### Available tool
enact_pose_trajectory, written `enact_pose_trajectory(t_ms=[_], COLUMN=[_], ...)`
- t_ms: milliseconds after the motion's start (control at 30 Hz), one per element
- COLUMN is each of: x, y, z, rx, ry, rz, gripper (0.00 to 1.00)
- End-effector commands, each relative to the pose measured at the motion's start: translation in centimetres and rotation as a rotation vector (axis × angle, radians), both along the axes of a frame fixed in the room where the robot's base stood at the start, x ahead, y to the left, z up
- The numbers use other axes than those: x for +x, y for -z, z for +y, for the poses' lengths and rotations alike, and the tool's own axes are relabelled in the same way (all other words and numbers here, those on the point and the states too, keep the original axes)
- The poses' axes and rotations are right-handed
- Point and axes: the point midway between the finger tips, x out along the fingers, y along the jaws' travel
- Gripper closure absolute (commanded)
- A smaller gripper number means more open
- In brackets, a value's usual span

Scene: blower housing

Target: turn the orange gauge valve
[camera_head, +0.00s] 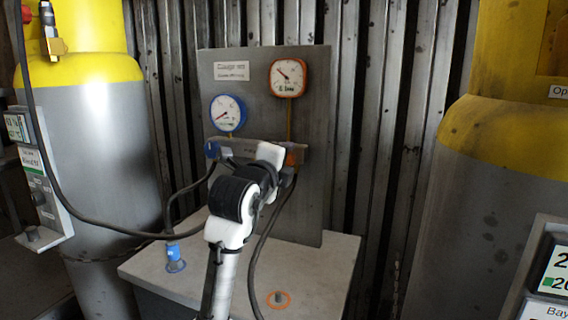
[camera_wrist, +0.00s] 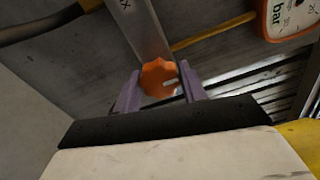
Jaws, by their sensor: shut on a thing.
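The orange gauge valve (camera_wrist: 159,78) is a scalloped orange knob at the end of a metal bar, seen in the wrist view. My gripper (camera_wrist: 158,90) has its two purple fingers on either side of the knob, shut on it. In the head view the valve (camera_head: 291,158) shows only as a bit of orange behind my wrist, and my fingers are hidden there. The orange-rimmed gauge (camera_head: 287,77) is above the valve on the grey panel, and part of it shows at the top right of the wrist view (camera_wrist: 290,17).
A blue-rimmed gauge (camera_head: 228,113) and a blue knob (camera_head: 211,149) are left of my wrist. Black hoses (camera_head: 120,232) hang around my arm. A blue fitting (camera_head: 175,256) stands on the grey bench top (camera_head: 222,273). Yellow-and-grey cylinders (camera_head: 100,140) stand on both sides.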

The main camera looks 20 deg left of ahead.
Motion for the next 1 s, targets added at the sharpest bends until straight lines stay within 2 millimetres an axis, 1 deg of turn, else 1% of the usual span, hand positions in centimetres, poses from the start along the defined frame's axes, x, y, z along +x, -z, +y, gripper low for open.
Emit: enact_pose_trajectory(t_ms=[467,500,633,900,1000], x=[0.0,0.0,0.0,-0.05,-0.57], y=[0.08,0.08,0.06,0.03,0.03], z=[-0.01,-0.01,-0.01,0.01,0.06], rx=[0.013,0.013,0.012,0.011,0.011], ry=[0.001,0.001,0.001,0.0,0.0], rz=[0.002,0.002,0.001,0.0,-0.001], gripper=[0.81,0.53,0.37,0.37,0.37])
